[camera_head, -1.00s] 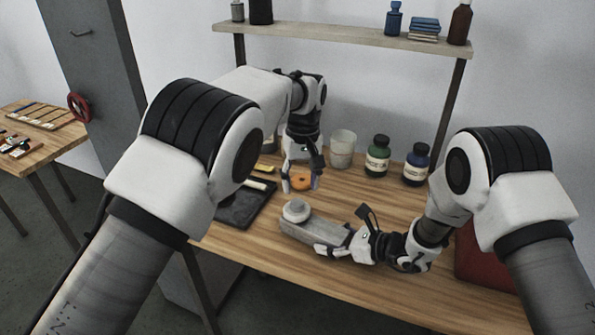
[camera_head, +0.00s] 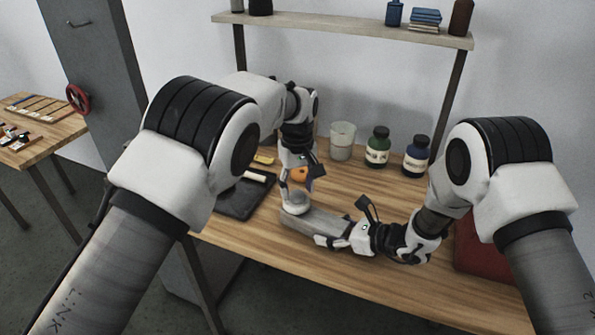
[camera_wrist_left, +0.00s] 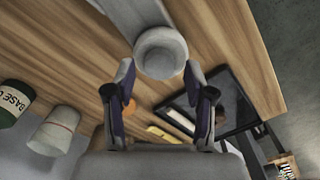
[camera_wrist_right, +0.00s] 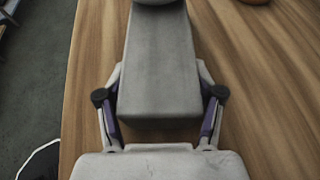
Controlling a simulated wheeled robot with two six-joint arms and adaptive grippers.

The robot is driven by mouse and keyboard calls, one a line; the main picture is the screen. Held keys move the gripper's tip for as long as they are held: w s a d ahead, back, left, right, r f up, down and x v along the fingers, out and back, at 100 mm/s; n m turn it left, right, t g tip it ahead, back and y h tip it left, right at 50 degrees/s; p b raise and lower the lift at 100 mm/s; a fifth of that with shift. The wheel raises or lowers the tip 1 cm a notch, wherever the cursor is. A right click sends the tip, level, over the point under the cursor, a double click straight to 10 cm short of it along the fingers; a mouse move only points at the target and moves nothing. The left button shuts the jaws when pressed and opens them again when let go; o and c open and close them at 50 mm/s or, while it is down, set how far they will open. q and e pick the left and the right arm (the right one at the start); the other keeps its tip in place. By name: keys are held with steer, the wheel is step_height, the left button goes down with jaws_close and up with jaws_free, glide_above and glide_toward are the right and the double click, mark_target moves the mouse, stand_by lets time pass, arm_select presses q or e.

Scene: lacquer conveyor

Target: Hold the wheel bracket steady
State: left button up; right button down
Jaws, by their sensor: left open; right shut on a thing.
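The wheel bracket is a long grey block (camera_head: 315,222) with a round pale wheel (camera_head: 294,205) at its far left end. It lies over the wooden table. My right gripper (camera_wrist_right: 160,95) is shut on the block's near end, one finger on each side. My left gripper (camera_wrist_left: 158,92) is open and empty, pointing down at the wheel. In the left wrist view the wheel (camera_wrist_left: 160,52) shows just beyond and between the fingertips. I cannot tell whether the fingers touch it.
A dark tray (camera_head: 232,206) with a white roller lies left of the bracket. An orange round thing (camera_head: 299,174) sits behind my left gripper. A white cup (camera_head: 342,141), green jar (camera_head: 377,148) and blue jar (camera_head: 416,158) stand at the back. A red box (camera_head: 478,250) is right.

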arm_select(q)
steer(key=shift+f, duration=0.75)
arm_select(e)
steer(key=shift+s+f, duration=0.1)
steer(key=shift+f, duration=0.15)
arm_select(q)
jaws_close()
steer(key=m, duration=1)
steer(key=shift+m, duration=0.4)
steer(key=shift+o, duration=0.5)
jaws_free()
